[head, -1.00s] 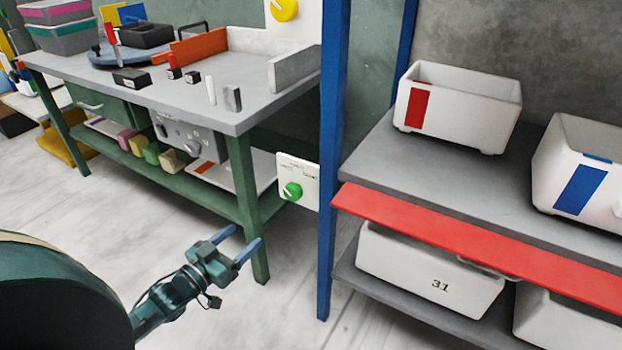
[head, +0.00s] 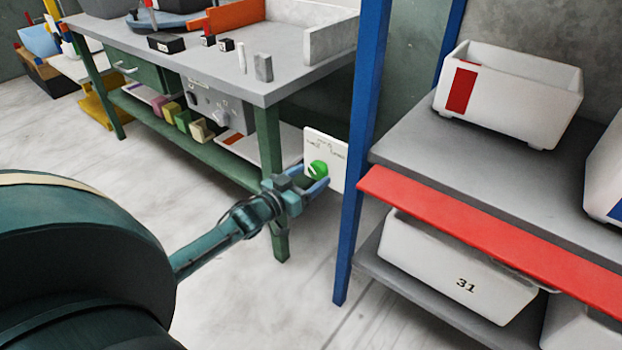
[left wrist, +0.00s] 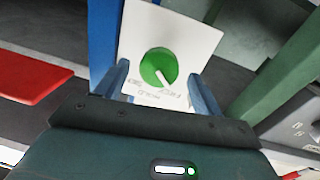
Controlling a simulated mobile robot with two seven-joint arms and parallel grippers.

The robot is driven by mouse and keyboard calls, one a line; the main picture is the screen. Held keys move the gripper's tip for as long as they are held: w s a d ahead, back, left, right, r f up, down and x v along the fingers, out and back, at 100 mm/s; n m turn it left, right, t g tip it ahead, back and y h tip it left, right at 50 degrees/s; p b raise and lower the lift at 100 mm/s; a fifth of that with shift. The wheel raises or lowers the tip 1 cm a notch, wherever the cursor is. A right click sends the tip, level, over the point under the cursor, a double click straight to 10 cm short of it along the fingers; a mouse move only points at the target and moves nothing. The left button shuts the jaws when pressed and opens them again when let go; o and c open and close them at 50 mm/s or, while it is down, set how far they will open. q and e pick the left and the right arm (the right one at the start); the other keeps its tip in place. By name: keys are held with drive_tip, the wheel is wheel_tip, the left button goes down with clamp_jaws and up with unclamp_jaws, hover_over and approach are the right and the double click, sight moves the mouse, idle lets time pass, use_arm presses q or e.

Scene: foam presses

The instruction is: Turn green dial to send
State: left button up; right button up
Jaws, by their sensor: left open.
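The green dial (head: 318,168) sits on a white panel (head: 340,165) between the workbench leg and the blue post. The panel has small labels around the dial, too small to read. In the left wrist view the dial (left wrist: 158,67) shows a white pointer mark slanting down and to the right in the picture. My left gripper (head: 312,180) is open in front of the dial, with its blue fingers (left wrist: 160,88) to either side of it in the wrist view. I cannot tell whether they touch it. My right gripper is not in view.
A green-legged workbench (head: 268,135) stands to the left of the panel. A blue post (head: 357,150) stands close on its right. A shelf with a red front strip (head: 480,235) holds white bins (head: 510,95). The floor in front is clear.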

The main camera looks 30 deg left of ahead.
use_arm(q)
drive_tip(key=shift+w+d, duration=0.1)
drive_tip(key=shift+w, duration=0.5)
drive_tip(key=c, duration=1)
